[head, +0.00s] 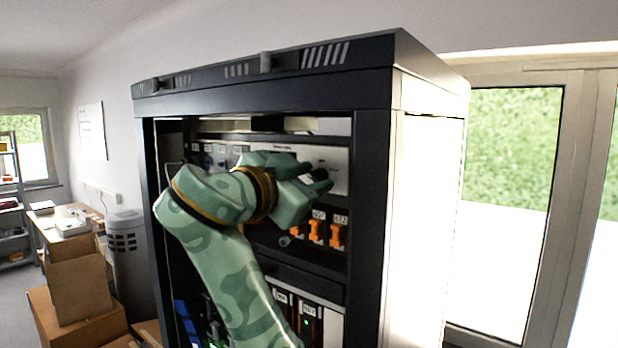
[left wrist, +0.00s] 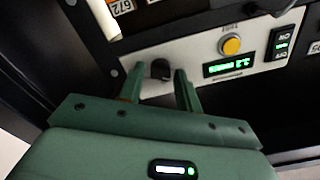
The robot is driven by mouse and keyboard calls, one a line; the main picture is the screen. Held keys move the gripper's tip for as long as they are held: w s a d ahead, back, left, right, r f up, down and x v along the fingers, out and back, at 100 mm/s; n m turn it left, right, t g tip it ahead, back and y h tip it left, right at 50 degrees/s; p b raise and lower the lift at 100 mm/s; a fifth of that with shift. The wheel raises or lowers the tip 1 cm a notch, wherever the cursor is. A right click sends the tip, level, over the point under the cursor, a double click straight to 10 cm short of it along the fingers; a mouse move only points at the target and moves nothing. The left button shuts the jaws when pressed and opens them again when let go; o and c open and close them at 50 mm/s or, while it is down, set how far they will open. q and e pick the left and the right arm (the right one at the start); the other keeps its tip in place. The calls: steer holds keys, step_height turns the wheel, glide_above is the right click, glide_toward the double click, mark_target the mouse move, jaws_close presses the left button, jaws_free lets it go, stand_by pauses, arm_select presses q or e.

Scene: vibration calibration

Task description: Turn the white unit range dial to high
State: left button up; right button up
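The white unit (left wrist: 205,50) is a white panel in the rack; part of it shows in the head view (head: 338,157) behind my left gripper (head: 322,181). In the left wrist view, its black dial (left wrist: 160,69) lies between the two fingertips of my left gripper (left wrist: 159,74). The fingers are apart, with a gap on each side of the dial. The dial's markings cannot be read. The unit also has a yellow button (left wrist: 232,46) and a green-lit display (left wrist: 228,66). My gripper and arm hide much of the panel in the head view. My right gripper is not in view.
The dark rack frame (head: 372,200) surrounds the opening closely on the right. Orange switches (head: 316,233) sit below the unit. A switch with green lights (left wrist: 282,44) is right of the display. Cardboard boxes (head: 80,285) stand at the left.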

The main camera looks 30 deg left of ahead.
arm_select(q)
jaws_close()
